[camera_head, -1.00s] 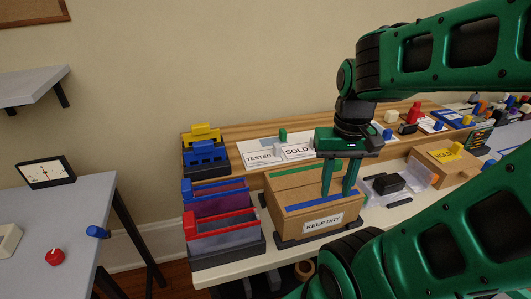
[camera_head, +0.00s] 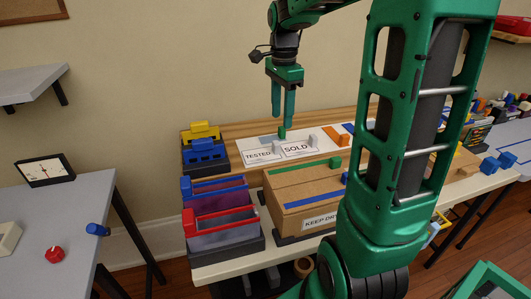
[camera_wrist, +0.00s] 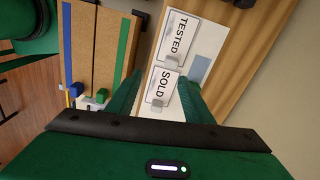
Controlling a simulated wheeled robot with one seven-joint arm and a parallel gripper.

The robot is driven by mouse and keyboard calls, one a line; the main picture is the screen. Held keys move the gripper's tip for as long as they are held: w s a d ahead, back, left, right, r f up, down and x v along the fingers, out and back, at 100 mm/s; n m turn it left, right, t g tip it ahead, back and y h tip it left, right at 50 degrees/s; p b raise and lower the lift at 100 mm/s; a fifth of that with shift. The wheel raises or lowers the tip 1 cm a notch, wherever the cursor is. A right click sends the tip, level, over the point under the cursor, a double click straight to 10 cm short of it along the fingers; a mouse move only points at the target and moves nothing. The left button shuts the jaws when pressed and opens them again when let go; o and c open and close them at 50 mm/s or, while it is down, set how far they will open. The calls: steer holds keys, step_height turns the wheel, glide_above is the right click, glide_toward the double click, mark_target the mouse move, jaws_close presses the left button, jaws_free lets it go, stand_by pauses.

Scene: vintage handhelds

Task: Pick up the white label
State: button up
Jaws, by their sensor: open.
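Two white labels lie side by side on a white sheet (camera_head: 333,133): one reads TESTED (camera_head: 258,157), the other SOLD (camera_head: 297,149). Each has a small pale grip tab. In the wrist view, the TESTED label (camera_wrist: 178,38) and SOLD label (camera_wrist: 160,85) show, with SOLD partly between the fingers. I cannot tell which one the task means. My gripper (camera_head: 282,120) is open, fingers pointing down over the sheet, with nothing between them. In the wrist view, my gripper (camera_wrist: 160,82) shows both fingers apart.
A closed cardboard box (camera_head: 300,190) stands in front of the sheet, with a green block (camera_head: 335,162) on it. Colored bins (camera_head: 222,222) stand to the left, beside a yellow and blue rack (camera_head: 204,150). A grey-blue strip (camera_wrist: 200,69) lies beside the labels. The wall is close behind.

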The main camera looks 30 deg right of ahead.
steer(key=w+m, duration=0.1)
steer(key=w, duration=0.2)
glide_above(276, 142)
steer(key=shift+m, duration=0.3)
steer(key=f, duration=0.5)
steer(key=shift+a+f, duration=0.25)
steer(key=shift+f, duration=0.1)
steer(key=shift+d+f, duration=0.2)
steer(key=shift+f, duration=2.45)
steer(key=c, duration=1)
